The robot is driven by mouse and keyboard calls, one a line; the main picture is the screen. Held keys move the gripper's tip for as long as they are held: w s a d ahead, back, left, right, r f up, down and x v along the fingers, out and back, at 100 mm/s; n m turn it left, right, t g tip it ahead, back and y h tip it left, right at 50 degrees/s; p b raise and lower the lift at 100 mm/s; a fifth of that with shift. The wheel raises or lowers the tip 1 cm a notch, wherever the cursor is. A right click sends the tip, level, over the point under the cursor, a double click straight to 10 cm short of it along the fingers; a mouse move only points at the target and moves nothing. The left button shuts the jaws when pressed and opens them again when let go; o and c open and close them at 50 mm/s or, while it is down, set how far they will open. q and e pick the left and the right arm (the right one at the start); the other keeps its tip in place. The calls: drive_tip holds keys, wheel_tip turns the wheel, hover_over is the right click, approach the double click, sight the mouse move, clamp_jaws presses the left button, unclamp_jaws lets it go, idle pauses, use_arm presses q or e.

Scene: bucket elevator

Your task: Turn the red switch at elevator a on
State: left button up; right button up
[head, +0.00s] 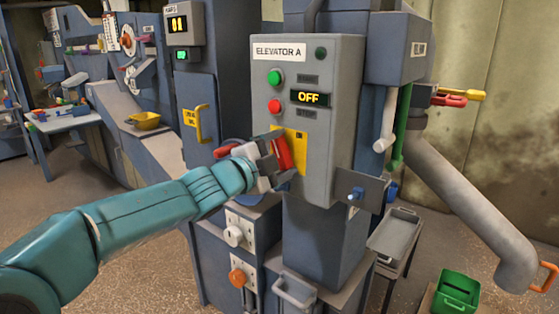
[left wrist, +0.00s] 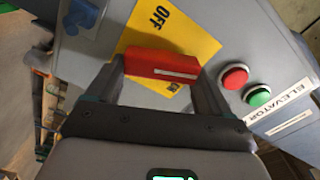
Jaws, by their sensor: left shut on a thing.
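The grey control box (head: 335,75) labelled ELEVATOR A stands in the middle of the head view, and its display (head: 311,98) reads OFF. The red switch (head: 283,154) sits on the yellow plate (head: 300,150) at the lower left of the box. My left gripper (head: 275,160) is at this switch. In the left wrist view the red switch handle (left wrist: 162,65) lies between the two fingers, which are shut on it. The word OFF shows on the yellow plate (left wrist: 190,30) beside the handle. My right gripper is in neither view.
A green button (head: 275,77) and a red button (head: 275,106) are on the box above the switch. A blue knob on a bracket (head: 357,193) juts out at lower right. A grey pipe (head: 470,205) and a green bin (head: 456,292) are at the right.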

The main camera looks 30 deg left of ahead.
use_arm(q)
drive_tip(key=shift+f+m+b, duration=0.15)
drive_tip(key=shift+m+b, duration=0.65)
drive_tip(key=shift+m, duration=1.4)
drive_tip(key=o, duration=0.9)
drive_tip(key=shift+o, duration=0.2)
drive_tip(key=s+a+p, duration=0.1)
drive_tip(key=s, duration=1.5)
drive_tip(key=shift+p, duration=0.4)
drive_tip(key=shift+s+a, duration=0.1)
drive_tip(key=shift+a, duration=0.05)
